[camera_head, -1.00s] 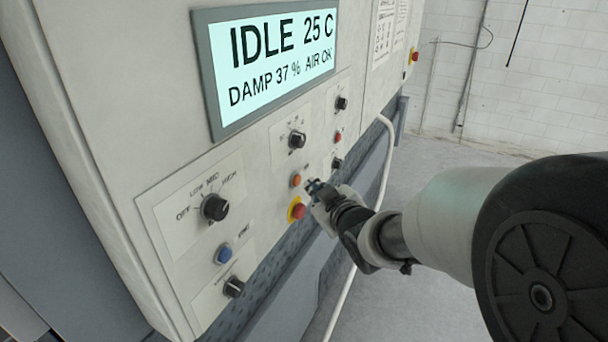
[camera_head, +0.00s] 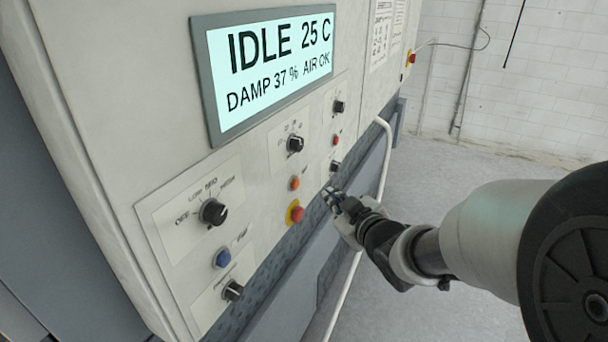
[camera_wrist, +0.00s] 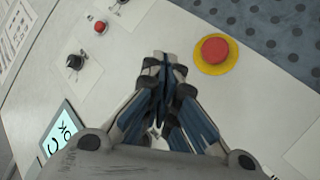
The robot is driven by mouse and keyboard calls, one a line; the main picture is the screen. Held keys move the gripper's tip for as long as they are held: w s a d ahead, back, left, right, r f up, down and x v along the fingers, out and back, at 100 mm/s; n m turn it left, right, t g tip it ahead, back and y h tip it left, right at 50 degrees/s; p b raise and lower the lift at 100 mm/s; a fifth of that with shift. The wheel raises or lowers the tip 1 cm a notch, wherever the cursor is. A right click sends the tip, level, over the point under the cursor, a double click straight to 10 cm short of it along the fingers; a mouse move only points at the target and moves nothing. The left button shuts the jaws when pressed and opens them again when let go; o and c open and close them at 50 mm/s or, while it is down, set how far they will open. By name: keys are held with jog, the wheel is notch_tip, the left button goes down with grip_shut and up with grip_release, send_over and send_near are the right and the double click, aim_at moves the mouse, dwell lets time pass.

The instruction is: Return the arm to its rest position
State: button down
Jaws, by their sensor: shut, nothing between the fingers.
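My gripper (camera_head: 330,194) is shut and empty in the head view. It is in front of the lower right part of the washer's control panel, to the right of the red emergency button on its yellow ring (camera_head: 295,213). In the wrist view my gripper (camera_wrist: 163,62) shows its fingertips together, with the red button (camera_wrist: 214,50) to their right. No contact with the panel can be made out. My arm reaches in from the right side of the head view.
The panel carries a display (camera_head: 270,65) reading IDLE 25 C, a large black knob (camera_head: 213,212), a blue button (camera_head: 222,257) and an orange button (camera_head: 294,183). A white hose (camera_head: 386,160) hangs by the panel's right edge. Open floor (camera_head: 440,190) lies to the right.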

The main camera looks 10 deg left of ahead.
jog(key=shift+d, duration=0.1)
dwell(0.3)
jog(key=s+d+f+m+g+h+b, duration=0.3)
jog(key=s+d+m+h+b, duration=0.3)
jog(key=s+d, duration=0.65)
jog(key=s+d+f+m+g+b, duration=0.1)
jog(key=s+f+m+g, duration=0.1)
jog(key=s, duration=0.8)
jog(key=s+d+f+m+g+b, duration=0.1)
jog(key=s+f, duration=0.4)
jog(key=s, duration=0.5)
jog(key=shift+f+m+g+h+b, duration=0.2)
jog(key=shift+m+g+h+b, duration=0.1)
jog(key=shift+m+g+b, duration=0.75)
jog(key=shift+s+p, duration=0.1)
jog(key=shift+p, duration=0.2)
